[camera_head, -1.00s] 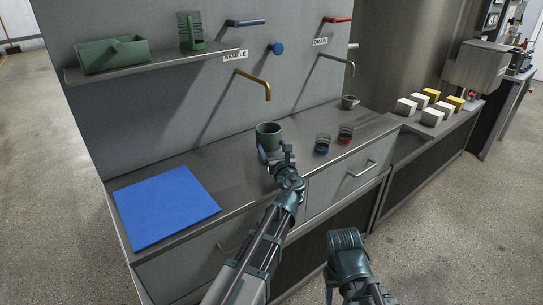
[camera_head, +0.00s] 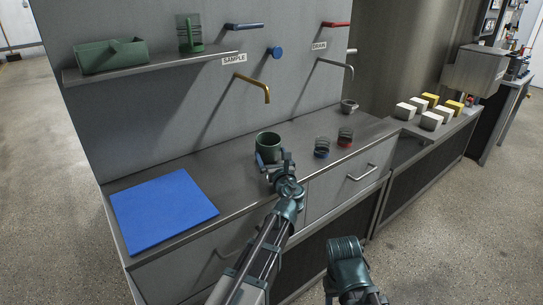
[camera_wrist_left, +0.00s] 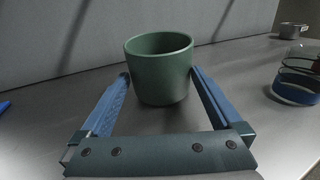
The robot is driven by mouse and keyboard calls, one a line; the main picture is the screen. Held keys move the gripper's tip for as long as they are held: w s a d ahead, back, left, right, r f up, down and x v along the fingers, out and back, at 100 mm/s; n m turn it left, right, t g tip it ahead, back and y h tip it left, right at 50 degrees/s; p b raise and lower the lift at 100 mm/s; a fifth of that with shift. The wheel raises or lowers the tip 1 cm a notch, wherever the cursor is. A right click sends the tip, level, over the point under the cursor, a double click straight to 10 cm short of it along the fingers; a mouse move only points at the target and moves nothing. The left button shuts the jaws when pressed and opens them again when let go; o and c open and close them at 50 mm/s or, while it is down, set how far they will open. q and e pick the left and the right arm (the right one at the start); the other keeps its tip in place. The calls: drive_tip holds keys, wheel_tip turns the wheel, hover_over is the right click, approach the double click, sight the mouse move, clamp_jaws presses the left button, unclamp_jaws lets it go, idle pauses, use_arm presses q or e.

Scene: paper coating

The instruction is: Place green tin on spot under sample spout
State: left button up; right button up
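The green tin (camera_head: 268,148) is an upright, open cylinder at the counter, below and a little in front of the gold sample spout (camera_head: 255,84) in the head view. My left gripper (camera_head: 271,160) has one blue finger on each side of it. In the left wrist view the tin (camera_wrist_left: 160,72) fills the space between the fingertips, which appear to touch its sides. Its bottom seems to be at the counter surface, but contact is hard to judge. My right arm hangs low in front of the counter; its fingers do not show clearly.
A blue mat (camera_head: 163,210) lies on the left of the counter (camera_head: 215,165). Two small glass cups, blue-based (camera_head: 321,148) and red-based (camera_head: 345,138), stand right of the tin. A small metal cup (camera_head: 349,106) is below the drain spout (camera_head: 340,66). A shelf (camera_head: 150,66) holds green containers.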

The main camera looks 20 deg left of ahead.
use_arm(q)
drive_tip(key=shift+s+f, duration=0.15)
drive_tip(key=shift+s, duration=0.05)
drive_tip(key=shift+r+p, duration=0.25)
drive_tip(key=shift+p, duration=0.15)
drive_tip(key=shift+w+r+p, duration=0.1)
drive_tip(key=shift+r+p, duration=0.3)
drive_tip(key=shift+p, duration=0.1)
drive_tip(key=v, duration=1.2)
drive_tip(key=shift+w+f, duration=0.1)
